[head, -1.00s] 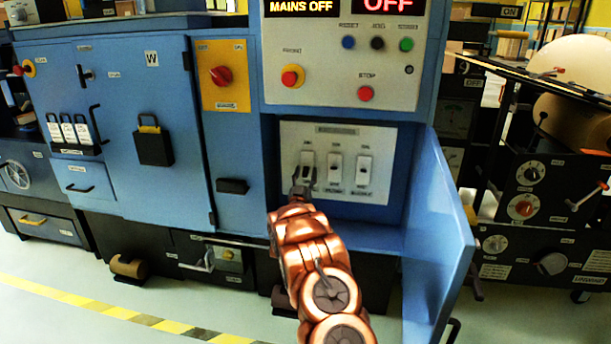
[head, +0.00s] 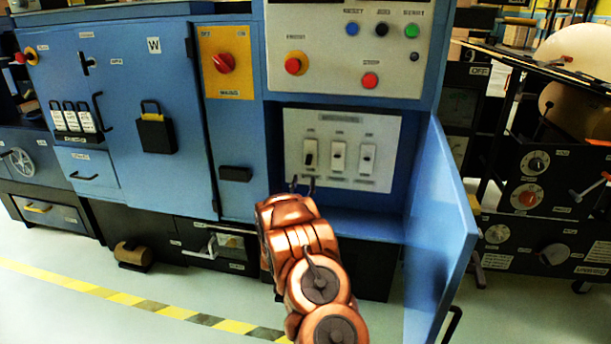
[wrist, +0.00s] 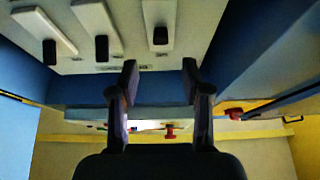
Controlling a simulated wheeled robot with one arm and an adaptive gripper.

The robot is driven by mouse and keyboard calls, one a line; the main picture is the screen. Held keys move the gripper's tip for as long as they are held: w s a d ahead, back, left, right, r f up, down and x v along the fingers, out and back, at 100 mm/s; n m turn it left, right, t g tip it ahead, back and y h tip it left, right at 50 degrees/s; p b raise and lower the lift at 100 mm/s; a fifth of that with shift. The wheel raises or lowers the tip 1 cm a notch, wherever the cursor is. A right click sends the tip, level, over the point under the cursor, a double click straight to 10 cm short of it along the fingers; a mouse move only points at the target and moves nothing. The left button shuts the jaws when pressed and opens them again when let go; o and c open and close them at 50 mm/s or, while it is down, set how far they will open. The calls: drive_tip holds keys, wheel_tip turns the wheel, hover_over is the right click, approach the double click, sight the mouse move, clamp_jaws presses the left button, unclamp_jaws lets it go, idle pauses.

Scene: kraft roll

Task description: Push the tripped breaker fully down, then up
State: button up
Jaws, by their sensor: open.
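A pale plate (head: 388,132) in the open blue cabinet carries three breakers with dark levers. The left breaker (head: 310,155) has its lever lower than the levers of the middle breaker (head: 338,157) and right breaker (head: 367,158). In the wrist view, which looks upside down, the left breaker's lever (wrist: 160,35) sits apart from the line of the other two. My gripper (head: 303,182) is open and empty just below the left breaker. In the wrist view its two fingers (wrist: 160,74) are apart, with no lever between them.
The blue cabinet door (head: 440,225) stands open to the right of the plate. A control panel (head: 343,60) with coloured buttons is above. A red rotary switch (head: 223,63) is at the left. A ledge lies below the plate.

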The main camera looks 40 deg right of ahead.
drive_tip(key=shift+v, duration=1.5)
drive_tip(key=w+a+r+n+y+p, duration=0.2)
drive_tip(key=w+a+r+y+p, duration=0.6)
drive_tip(key=a+r, duration=0.25)
drive_tip(key=s+a+r+n+g+y+p, duration=0.25)
drive_tip(key=s+a+r+p, duration=0.2)
drive_tip(key=a, duration=0.35)
drive_tip(key=s+a+r+n+g+y+p, duration=0.1)
drive_tip(key=s+a+r+y+p, duration=0.4)
drive_tip(key=a, duration=0.4)
drive_tip(key=s+a+r+n+g+y+p, duration=0.2)
drive_tip(key=s+a+r+p, duration=0.1)
drive_tip(key=s+a, duration=0.4)
drive_tip(key=s+a+r+n+g+p, duration=0.1)
drive_tip(key=s+a+r+g+p, duration=0.2)
drive_tip(key=s, duration=0.8)
drive_tip(key=s+a+r+n+g+y+p, duration=0.1)
drive_tip(key=s+a+r+g+p, duration=0.2)
drive_tip(key=s, duration=0.9)
drive_tip(key=s+a+r+n+g+p, duration=0.1)
drive_tip(key=s+a+r+g+p, duration=0.2)
drive_tip(key=s+r, duration=0.4)
drive_tip(key=s+p, duration=0.1)
drive_tip(key=s, duration=0.4)
drive_tip(key=shift+s+a+g, duration=0.15)
drive_tip(key=shift+a+g, duration=0.2)
